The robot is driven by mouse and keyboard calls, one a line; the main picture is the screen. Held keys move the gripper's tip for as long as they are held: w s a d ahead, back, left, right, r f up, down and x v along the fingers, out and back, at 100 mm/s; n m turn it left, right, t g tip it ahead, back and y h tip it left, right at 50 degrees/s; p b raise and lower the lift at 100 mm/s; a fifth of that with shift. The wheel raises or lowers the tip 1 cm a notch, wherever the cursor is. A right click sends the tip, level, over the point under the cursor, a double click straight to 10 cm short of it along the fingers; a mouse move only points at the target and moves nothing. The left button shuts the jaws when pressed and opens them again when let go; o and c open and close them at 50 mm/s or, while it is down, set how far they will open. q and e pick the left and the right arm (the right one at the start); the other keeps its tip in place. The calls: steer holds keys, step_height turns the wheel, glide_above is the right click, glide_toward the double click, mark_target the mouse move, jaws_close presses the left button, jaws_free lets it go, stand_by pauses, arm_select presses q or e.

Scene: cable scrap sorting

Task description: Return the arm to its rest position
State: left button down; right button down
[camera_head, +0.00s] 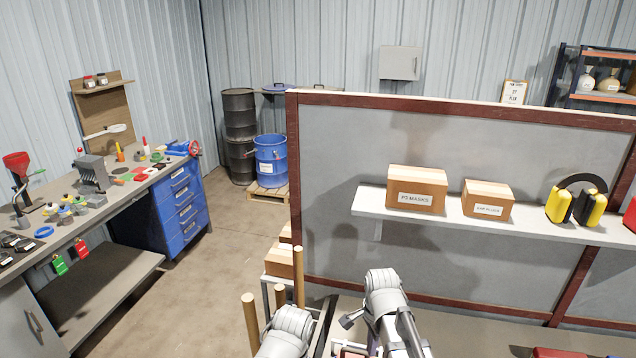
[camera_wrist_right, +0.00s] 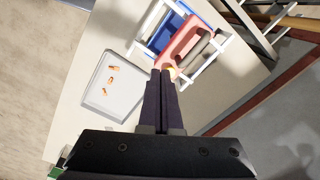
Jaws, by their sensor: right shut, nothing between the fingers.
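My right arm (camera_head: 388,300) rises at the bottom middle of the head view, in front of the grey partition. Its gripper (camera_wrist_right: 162,74) shows in the right wrist view with both dark fingers together and nothing between them. The fingers are over the pale table, with their tips at the near end of a salmon-red bin (camera_wrist_right: 172,57). I cannot tell whether they touch it. Part of my left arm (camera_head: 284,335) shows at the bottom edge of the head view; its gripper is out of view.
A grey tray (camera_wrist_right: 128,104) with several small copper-coloured pieces lies left of the fingers. A blue bin (camera_wrist_right: 160,38) stands beside the red one in a white frame. A partition (camera_head: 340,240) with a shelf (camera_head: 450,219) stands ahead. A workbench (camera_head: 100,208) is at left.

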steer(key=s+a+f+n+b, duration=0.3)
steer(key=s+a+n, duration=0.1)
steer(key=n, duration=0.5)
steer(key=s+a+f+n+h+b, duration=0.1)
steer(key=s+a+f+n+b, duration=0.2)
steer(key=s+n, duration=0.3)
steer(key=a+f+n, duration=0.1)
steer(key=n, duration=0.2)
steer(key=shift+s+a+f+n, duration=0.2)
steer(key=shift+s+a+n, duration=0.2)
